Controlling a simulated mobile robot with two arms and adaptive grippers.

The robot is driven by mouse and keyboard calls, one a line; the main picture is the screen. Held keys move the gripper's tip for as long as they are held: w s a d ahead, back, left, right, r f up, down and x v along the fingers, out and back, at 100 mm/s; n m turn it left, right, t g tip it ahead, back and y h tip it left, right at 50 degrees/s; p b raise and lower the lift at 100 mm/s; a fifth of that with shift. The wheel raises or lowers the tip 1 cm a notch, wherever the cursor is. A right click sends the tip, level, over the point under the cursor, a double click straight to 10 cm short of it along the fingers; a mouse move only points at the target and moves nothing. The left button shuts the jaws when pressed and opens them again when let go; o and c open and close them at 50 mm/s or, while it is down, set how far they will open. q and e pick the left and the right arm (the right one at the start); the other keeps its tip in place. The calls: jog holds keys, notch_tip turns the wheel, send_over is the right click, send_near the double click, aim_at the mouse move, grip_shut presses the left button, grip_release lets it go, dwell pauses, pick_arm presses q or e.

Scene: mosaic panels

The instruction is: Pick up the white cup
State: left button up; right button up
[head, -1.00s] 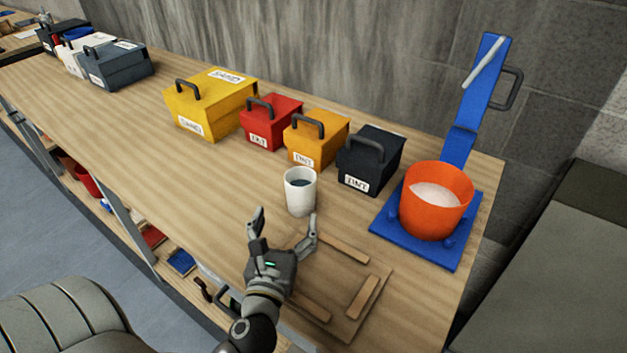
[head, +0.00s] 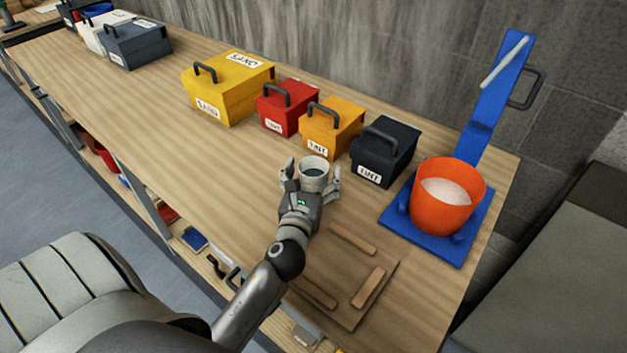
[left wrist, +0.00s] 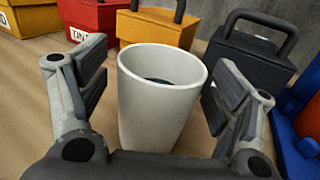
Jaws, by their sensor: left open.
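The white cup (head: 314,172) stands upright on the wooden workbench and holds something dark. In the left wrist view the cup (left wrist: 158,105) fills the middle, between the two fingers. My left gripper (head: 311,174) is open around the cup, with one finger on each side. In the left wrist view a gap shows between each finger and the cup's wall near the rim, so the gripper (left wrist: 155,95) has not closed on it. The lower part of the cup is hidden by the hand in the head view. My right gripper is not in view.
Behind the cup stand yellow (head: 228,95), red (head: 287,113), orange (head: 331,134) and black (head: 384,158) lidded boxes with handles. An orange bucket (head: 441,205) sits on a blue stand (head: 489,110) at right. A wooden frame (head: 344,290) lies in front. The bench left of the cup is clear.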

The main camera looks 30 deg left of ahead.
pick_arm(q)
jog(key=shift+w+a, duration=0.15)
jog(key=shift+w, duration=0.25)
jog(key=shift+s, duration=0.1)
jog(key=shift+c, duration=0.3)
jog(key=shift+c, duration=1.1)
jog(key=c, duration=1)
jog(key=shift+r, duration=0.1)
